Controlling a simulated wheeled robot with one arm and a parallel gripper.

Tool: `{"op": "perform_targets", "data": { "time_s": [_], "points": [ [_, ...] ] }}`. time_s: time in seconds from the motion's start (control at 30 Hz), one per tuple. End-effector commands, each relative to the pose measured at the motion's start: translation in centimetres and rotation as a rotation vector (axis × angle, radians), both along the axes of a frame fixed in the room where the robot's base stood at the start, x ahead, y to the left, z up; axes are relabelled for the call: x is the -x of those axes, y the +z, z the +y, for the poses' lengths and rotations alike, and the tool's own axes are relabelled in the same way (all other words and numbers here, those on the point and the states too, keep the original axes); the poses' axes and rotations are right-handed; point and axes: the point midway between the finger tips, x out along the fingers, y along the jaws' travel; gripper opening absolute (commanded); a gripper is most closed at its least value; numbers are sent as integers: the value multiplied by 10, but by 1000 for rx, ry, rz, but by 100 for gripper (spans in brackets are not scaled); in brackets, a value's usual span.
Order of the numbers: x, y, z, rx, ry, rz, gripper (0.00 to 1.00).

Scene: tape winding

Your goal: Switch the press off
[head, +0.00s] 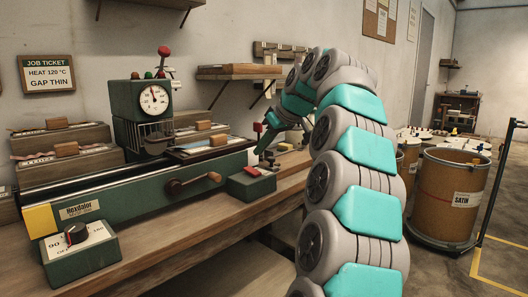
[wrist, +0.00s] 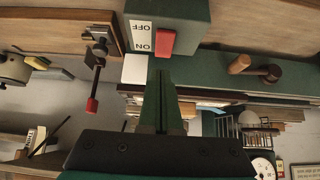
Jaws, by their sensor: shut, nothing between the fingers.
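The switch box (wrist: 190,20) is green, with a white label reading OFF and ON and a red rocker (wrist: 165,42). In the wrist view the rocker lies beside the label, nearer the ON word. In the head view the box (head: 241,188) sits on the bench in front of the press, its red part (head: 251,171) on top. The press (head: 140,112) is green with a round gauge. My gripper (wrist: 160,66) is shut and empty, its fingertips close to the rocker; I cannot tell whether they touch. In the head view my arm hides part of the bench.
A crank with a wooden handle (head: 214,177) projects close beside the switch box. A red-tipped lever (wrist: 92,105) stands on the other side. A dial box (head: 80,252) sits at the bench's front left. Brown drums (head: 447,196) stand on the floor at right.

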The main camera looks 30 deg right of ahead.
Motion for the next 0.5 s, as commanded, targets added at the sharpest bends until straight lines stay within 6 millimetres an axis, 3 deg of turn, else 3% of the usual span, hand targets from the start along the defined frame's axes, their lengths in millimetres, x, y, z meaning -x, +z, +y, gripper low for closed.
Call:
{"op": "perform_targets", "data": {
  "time_s": [0.03,0.3,0.5],
  "points": [
    [4,19,5,2,2,-4,0],
    [50,44,-11,1,-2,-4,0],
    [72,60,-17,0,-2,-2,0]
  ]
}}
